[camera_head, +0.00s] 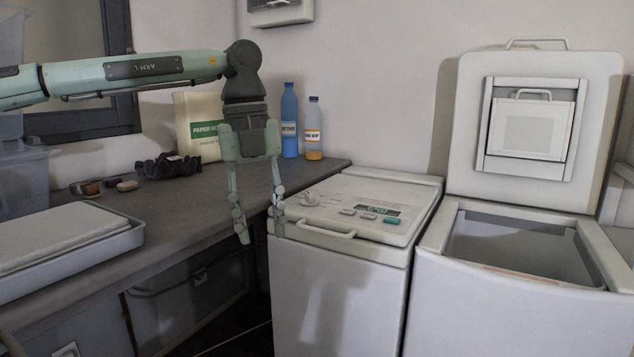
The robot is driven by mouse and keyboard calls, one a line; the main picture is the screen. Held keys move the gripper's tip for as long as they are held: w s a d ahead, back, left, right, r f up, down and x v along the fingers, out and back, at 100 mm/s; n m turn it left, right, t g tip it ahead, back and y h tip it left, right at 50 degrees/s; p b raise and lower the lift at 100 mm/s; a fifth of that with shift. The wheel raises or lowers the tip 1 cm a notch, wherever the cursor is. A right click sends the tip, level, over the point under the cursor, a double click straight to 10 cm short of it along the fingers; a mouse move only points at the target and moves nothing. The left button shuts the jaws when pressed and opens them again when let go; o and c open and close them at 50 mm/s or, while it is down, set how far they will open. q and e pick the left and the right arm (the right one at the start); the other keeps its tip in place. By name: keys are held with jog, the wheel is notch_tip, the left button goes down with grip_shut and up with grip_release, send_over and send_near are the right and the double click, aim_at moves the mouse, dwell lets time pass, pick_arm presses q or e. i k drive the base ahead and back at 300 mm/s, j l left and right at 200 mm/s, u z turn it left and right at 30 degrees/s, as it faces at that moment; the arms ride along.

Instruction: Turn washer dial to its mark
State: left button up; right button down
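The closed toploader (340,300) stands in the middle, with its white lid down and a handle (326,230) at the lid's front. A small round pale dial (309,198) sits at the left of its top panel; its mark is too small to make out. My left gripper (260,230) hangs pointing down at the counter's edge, left of the dial and apart from it. Its two fingers are spread with nothing between them. My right gripper is out of view.
A second toploader (520,305) stands at the right with its lid (535,120) raised. A blue bottle (289,120), an orange-based bottle (314,130) and a paper box (198,125) stand on the counter (190,200). A white tray (70,245) lies at the left.

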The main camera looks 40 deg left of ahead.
aim_at(309, 201)
jog(key=i+j, duration=1)
jog(key=i, duration=0.2)
